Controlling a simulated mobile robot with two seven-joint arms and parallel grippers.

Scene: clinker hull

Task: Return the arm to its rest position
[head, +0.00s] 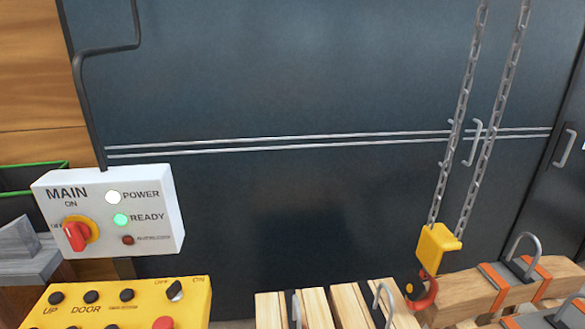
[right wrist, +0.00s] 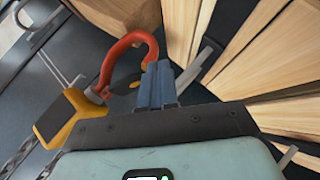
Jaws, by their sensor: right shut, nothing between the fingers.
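My right gripper (right wrist: 158,72) shows in the right wrist view with its two blue-grey fingers together and nothing between them. The red hook (right wrist: 112,52) curves just left of the fingertips in that view; I cannot tell whether they touch. Its yellow block (right wrist: 55,118) is at the left. In the head view, the yellow block (head: 437,247) hangs on two grey chains (head: 462,110), with the red hook (head: 428,292) below it beside the timber. I cannot make out either gripper in the head view.
Pale wooden boards (head: 335,308) and a thicker timber (head: 465,292) with an orange-strapped shackle (head: 522,262) lie at the lower right. A white MAIN switch box (head: 155,225) and a yellow door control panel (head: 195,300) stand at the left. Dark cabinet doors (head: 280,90) are behind.

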